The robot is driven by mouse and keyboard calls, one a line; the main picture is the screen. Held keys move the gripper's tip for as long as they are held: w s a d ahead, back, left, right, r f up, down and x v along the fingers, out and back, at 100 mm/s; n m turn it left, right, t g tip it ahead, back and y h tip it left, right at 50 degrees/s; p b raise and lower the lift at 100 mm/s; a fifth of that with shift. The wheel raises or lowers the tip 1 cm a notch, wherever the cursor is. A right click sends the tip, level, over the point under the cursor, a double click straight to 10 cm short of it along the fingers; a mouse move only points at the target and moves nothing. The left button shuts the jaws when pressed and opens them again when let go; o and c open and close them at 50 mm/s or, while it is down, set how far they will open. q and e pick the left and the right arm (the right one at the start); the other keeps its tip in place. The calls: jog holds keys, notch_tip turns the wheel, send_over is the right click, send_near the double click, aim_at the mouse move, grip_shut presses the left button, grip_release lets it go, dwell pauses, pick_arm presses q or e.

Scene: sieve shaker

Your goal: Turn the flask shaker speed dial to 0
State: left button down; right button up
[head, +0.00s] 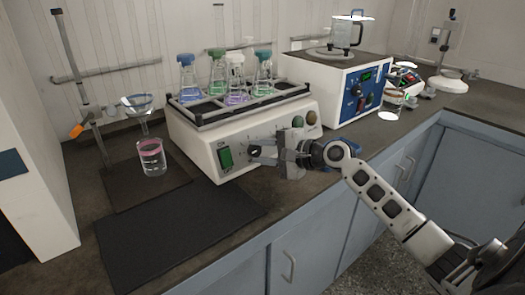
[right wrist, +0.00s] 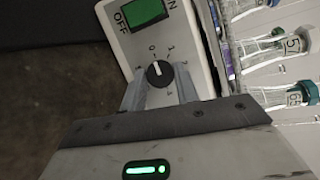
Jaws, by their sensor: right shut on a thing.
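The flask shaker (head: 215,152) is a cream box with a front panel, a green ON/OFF switch (head: 225,158) and a black speed dial (right wrist: 159,74). My right gripper (head: 262,151) is at the front panel. In the right wrist view its two fingers (right wrist: 160,90) are shut on the dial, one on each side. The dial's white mark points up in that view, close to the printed 0. Some of the numbers around the dial are hidden by the fingers. My left gripper is not in view.
Several stoppered flasks (head: 236,78) stand in the rack on the shaker. A blue-panelled device (head: 357,92) stands to the right. A glass beaker with pink liquid (head: 151,157) and a funnel stand (head: 80,75) are to the left. A dark mat (head: 180,240) lies clear in front.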

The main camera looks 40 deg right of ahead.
dwell(0.4)
jog(key=o, duration=1)
jog(key=shift+c, duration=0.2)
jog(key=v, duration=1.6)
